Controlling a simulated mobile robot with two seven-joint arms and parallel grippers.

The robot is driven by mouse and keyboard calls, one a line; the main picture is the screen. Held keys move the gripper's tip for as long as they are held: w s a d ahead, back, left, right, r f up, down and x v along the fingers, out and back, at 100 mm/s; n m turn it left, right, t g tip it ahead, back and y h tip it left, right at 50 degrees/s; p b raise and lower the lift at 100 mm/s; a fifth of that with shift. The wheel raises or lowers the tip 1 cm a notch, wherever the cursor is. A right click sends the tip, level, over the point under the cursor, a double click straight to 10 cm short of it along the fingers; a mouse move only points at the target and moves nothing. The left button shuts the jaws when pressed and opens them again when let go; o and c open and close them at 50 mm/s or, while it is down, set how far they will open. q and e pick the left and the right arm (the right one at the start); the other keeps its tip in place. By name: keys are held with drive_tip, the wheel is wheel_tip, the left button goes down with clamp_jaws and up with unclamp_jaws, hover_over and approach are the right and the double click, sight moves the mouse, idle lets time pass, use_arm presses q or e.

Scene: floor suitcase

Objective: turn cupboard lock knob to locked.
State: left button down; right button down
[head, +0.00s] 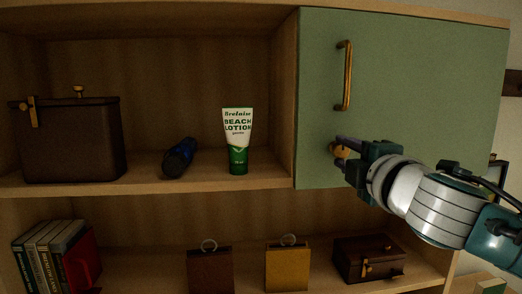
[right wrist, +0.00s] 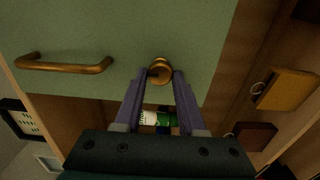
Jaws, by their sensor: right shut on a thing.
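The green cupboard door (head: 400,85) is closed at the upper right of the shelf unit in the head view. A brass handle (head: 347,76) is mounted upright on it. The brass lock knob (head: 339,150) is below the handle, near the door's lower left corner, and partly hidden by my gripper. My right gripper (head: 350,151) is shut on the knob. In the right wrist view the knob (right wrist: 160,70) shows between the two fingertips (right wrist: 160,77), with a dark slot or bar on its face. I cannot tell its turn setting. My left gripper is not in view.
The open upper shelf holds a lotion tube (head: 237,140), a dark blue object (head: 179,158) and a brown box (head: 70,142).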

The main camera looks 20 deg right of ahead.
idle(0.3)
drive_tip(key=c, duration=0.5)
unclamp_jaws()
drive_tip(key=shift+s+a+f, duration=0.1)
drive_tip(key=shift+s+a, duration=0.05)
drive_tip(key=shift+s, duration=0.35)
drive_tip(key=b+v, duration=0.3)
drive_tip(key=v, duration=0.6)
